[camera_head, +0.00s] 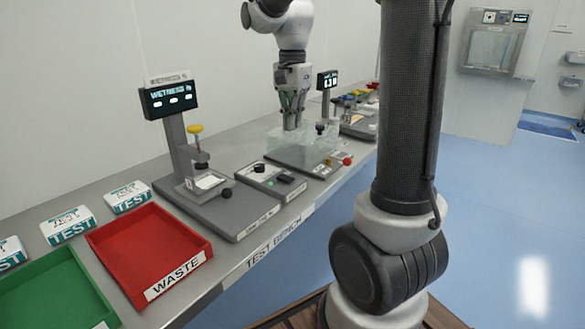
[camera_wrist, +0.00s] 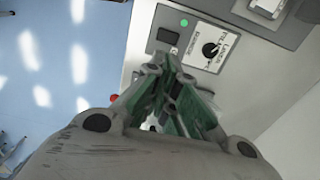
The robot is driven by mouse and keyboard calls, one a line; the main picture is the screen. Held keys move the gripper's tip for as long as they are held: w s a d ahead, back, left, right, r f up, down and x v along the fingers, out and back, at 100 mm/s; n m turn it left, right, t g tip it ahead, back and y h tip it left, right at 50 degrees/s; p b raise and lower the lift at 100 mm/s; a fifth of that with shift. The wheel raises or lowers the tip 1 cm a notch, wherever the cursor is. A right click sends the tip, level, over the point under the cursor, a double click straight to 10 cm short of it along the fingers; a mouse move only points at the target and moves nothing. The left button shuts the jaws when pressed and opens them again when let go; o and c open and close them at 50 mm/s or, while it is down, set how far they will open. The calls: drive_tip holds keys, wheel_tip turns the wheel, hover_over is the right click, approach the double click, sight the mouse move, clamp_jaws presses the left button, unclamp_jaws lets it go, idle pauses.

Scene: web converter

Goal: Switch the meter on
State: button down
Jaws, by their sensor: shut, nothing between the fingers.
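The wetness meter has a dark display (camera_head: 168,98) lit with text and three light marks, on a grey post at the left of the bench. Beside its base is a small grey control box (camera_head: 270,180) with a black knob (camera_head: 258,167), a dark rectangular switch and a green light. In the wrist view a panel shows a black knob (camera_wrist: 210,50) on a white label, a dark rectangular switch (camera_wrist: 168,35) and a lit green light (camera_wrist: 184,22). My gripper (camera_head: 291,126) is shut and empty, pointing down over the clear box, right of the control box. Its fingers (camera_wrist: 170,75) also show in the wrist view.
A clear box (camera_head: 309,150) stands on a grey base with a red knob (camera_head: 347,161) at its front. A second display (camera_head: 327,80) is behind. A red WASTE tray (camera_head: 150,250), a green tray (camera_head: 50,295) and several TEST packs line the bench's left.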

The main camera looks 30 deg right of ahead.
wheel_tip(320, 180, down, 14)
idle(0.5)
drive_tip(key=shift+f, duration=0.1)
drive_tip(key=shift+s+f, duration=0.15)
drive_tip(key=shift+f, duration=0.1)
drive_tip(key=shift+w+a+r, duration=0.15)
drive_tip(key=shift+w, duration=0.25)
drive_tip(key=shift+w+a+r, duration=0.1)
drive_tip(key=shift+w+r, duration=0.05)
drive_tip(key=shift+w, duration=0.2)
drive_tip(key=shift+r, duration=0.1)
drive_tip(key=shift+d+r, duration=0.1)
drive_tip(key=shift+r, duration=0.15)
wheel_tip(320, 180, up, 13)
drive_tip(key=s+d, duration=0.1)
drive_tip(key=s, duration=0.2)
